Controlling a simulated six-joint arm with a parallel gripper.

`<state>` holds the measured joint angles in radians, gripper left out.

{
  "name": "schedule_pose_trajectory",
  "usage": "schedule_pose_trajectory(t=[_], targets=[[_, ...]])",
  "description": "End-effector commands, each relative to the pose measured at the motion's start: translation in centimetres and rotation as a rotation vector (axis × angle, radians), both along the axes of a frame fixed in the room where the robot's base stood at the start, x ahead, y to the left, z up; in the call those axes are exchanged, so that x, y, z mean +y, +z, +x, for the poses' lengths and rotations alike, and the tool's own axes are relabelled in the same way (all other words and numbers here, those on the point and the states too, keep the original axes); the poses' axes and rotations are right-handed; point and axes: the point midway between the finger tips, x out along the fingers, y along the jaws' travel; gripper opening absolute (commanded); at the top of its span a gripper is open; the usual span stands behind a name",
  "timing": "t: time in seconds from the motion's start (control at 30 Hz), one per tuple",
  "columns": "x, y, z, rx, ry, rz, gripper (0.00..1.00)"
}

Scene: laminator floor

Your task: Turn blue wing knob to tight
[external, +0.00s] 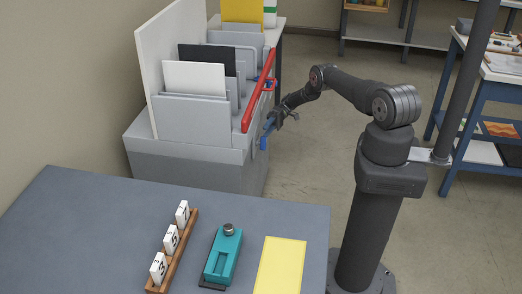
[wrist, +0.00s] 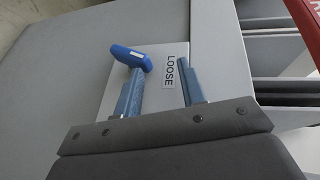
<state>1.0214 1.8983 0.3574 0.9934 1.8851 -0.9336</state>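The blue wing knob (wrist: 131,57) is on a light plate on the grey cabinet's side, beside a label reading LOOSE (wrist: 169,72). Its wing lies slanted in the wrist view. In the external view the knob (external: 263,144) is a small blue shape on the cabinet's end. My gripper (wrist: 160,68) is open, with its two blue-grey fingers apart. The left fingertip is close to the knob's right end; I cannot tell whether they touch. The right fingertip is beside the label. In the external view my gripper (external: 273,122) is right at the cabinet's end, near the knob.
A red rail (external: 258,92) runs along the top edge of the grey cabinet (external: 185,157), close to my wrist. Upright panels stand in its slots. A table (external: 90,220) in front holds numbered blocks, a teal device (external: 222,256) and a yellow sheet (external: 281,266).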

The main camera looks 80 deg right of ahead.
Motion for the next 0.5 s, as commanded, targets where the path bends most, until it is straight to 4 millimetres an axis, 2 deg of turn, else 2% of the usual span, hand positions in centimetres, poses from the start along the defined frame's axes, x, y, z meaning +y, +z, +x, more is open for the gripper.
schedule_pose_trajectory(t=[0.2, 0.5], targets=[[0.0, 2.3, 0.0, -0.001, 0.000, 0.000, 0.36], [0.1, 3.1, 0.0, 0.000, 0.000, 0.000, 0.36]])
